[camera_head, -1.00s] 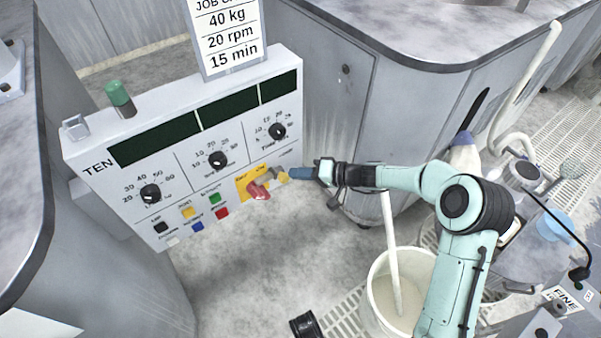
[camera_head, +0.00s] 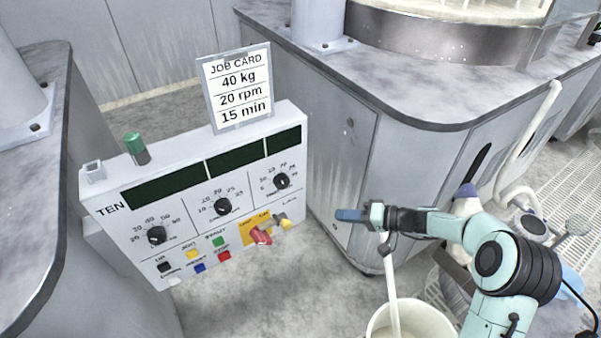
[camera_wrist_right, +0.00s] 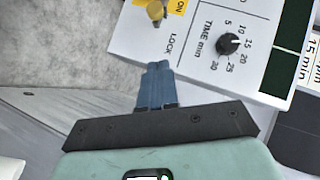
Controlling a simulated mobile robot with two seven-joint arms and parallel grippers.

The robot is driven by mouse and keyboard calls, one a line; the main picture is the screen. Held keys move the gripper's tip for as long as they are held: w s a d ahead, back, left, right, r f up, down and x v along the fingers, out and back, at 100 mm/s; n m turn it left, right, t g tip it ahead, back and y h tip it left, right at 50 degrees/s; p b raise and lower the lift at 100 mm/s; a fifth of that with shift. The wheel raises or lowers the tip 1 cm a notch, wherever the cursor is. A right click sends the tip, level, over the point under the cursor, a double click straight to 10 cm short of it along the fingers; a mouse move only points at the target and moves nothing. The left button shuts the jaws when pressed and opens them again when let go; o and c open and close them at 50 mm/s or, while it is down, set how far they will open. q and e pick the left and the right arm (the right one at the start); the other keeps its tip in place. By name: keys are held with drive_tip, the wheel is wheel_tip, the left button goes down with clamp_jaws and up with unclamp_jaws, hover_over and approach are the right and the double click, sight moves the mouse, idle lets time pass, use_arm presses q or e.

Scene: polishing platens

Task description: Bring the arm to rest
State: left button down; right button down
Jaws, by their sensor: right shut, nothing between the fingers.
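My right arm (camera_head: 455,228) comes in from the right in the head view. Its gripper (camera_head: 350,215) has blue fingers that are shut and empty, pointing left, to the right of the control panel (camera_head: 120,180) and apart from it. In the right wrist view the shut blue fingers (camera_wrist_right: 157,82) point toward the panel's lock corner, with a gap of floor and panel edge behind them. The panel has several dials, buttons, a red switch handle (camera_head: 261,236) on a yellow plate and a small brass-coloured lock (camera_head: 285,223). My left gripper is not in view.
A job card (camera_head: 238,90) reading 40 kg, 20 rpm, 15 min stands behind the panel. A white bucket (camera_head: 410,318) with a pale rod (camera_head: 391,285) is below my right arm. A grey machine cabinet (camera_head: 330,150) stands behind the gripper. Floor left of the bucket is clear.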

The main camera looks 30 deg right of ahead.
drive_tip(key=shift+f, duration=0.1)
